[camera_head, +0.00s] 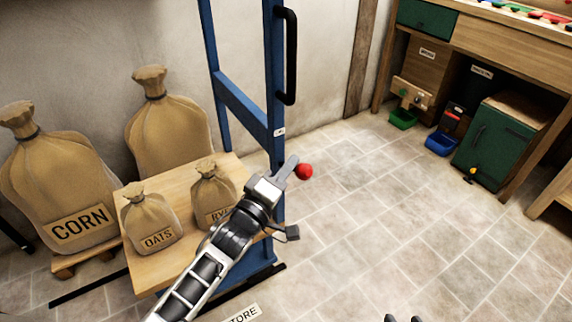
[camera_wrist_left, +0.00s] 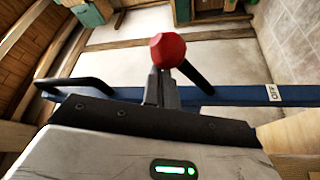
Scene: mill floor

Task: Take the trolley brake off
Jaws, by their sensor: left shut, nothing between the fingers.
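The trolley is a blue upright frame (camera_head: 242,105) with a black handle (camera_head: 290,57) and a wooden deck (camera_head: 150,280). Its brake lever ends in a red knob (camera_head: 304,171), beside the blue post. In the left wrist view the red knob (camera_wrist_left: 167,50) sits on a dark rod (camera_wrist_left: 195,77) slanting to the blue bar, left of an OFF label (camera_wrist_left: 274,93). My left gripper (camera_head: 291,164) is shut and empty, its tips right by the knob; contact is unclear. Dark tips, apparently of my right gripper (camera_head: 403,319), just show at the bottom edge; the rest is hidden.
Sacks marked CORN (camera_head: 80,220) and OATS (camera_head: 150,235) and a partly hidden small sack (camera_head: 213,190) stand at left. A workbench (camera_head: 500,40) with a green cabinet (camera_head: 495,140) and blue bin (camera_head: 441,144) stands at right. The tiled floor between is clear.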

